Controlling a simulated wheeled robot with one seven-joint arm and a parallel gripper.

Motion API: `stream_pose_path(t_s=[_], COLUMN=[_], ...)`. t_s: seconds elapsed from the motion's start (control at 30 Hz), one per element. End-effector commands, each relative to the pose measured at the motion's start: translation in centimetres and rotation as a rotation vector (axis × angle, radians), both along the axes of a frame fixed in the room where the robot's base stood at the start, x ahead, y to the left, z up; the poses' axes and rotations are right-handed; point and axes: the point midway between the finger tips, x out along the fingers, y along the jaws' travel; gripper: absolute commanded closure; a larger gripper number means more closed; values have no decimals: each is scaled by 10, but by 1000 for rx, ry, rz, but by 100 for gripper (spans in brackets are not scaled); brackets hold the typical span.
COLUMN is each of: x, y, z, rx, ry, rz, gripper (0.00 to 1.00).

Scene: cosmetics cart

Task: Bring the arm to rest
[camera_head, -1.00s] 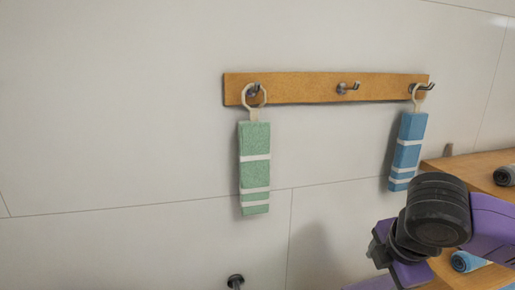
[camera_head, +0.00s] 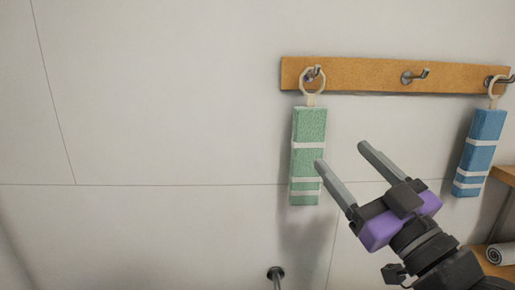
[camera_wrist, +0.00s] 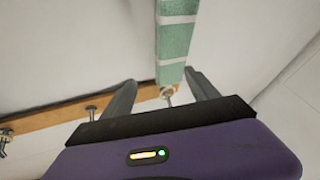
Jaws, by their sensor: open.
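My gripper (camera_head: 340,155) is open and empty, with its two grey fingers apart and pointing up and left in the head view. In that view one fingertip overlaps the lower right edge of the green striped towel (camera_head: 308,130). The towel hangs by a ring from the left hook (camera_head: 314,73) of the wooden rail (camera_head: 370,75). In the wrist view the green towel (camera_wrist: 174,40) shows beyond and between the open fingers (camera_wrist: 160,85). I cannot tell whether a finger touches it.
A blue striped towel (camera_head: 481,145) hangs from the right hook. The middle hook (camera_head: 414,77) is bare. A metal peg (camera_head: 276,273) sticks out of the wall lower down. A wooden shelf (camera_head: 503,174) with a rolled towel (camera_head: 500,254) is at the right edge. The wall at left is clear.

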Motion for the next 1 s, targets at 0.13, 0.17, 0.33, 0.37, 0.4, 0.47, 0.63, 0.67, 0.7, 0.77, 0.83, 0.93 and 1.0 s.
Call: stream_pose_path(t_s=[0.13, 0.17, 0.33, 0.37, 0.4, 0.47, 0.63, 0.67, 0.7, 0.77, 0.83, 0.93, 1.0], x=[-19, -23, -49, -54, -62, -74, -113, -120, -131, -147, -167, -197, -219], y=[-21, -25, -49, -53, -57, -63, -73, -74, -74, -75, -75, -73, -71], z=[-18, -23, -61, -70, -81, -101, -157, -168, -181, -201, -224, -256, -277], rx=[203, 235, 397, 419, 446, 480, 537, 540, 542, 540, 531, 500, 471], ry=[-47, -53, -70, -70, -67, -59, -18, -6, 9, 35, 69, 126, 172], rz=[-57, -72, -159, -176, -199, -233, -323, -340, -358, -386, -414, -446, -462], gripper=[31, 31, 31, 31, 31, 31, 31, 31, 31, 31, 31, 31, 31])
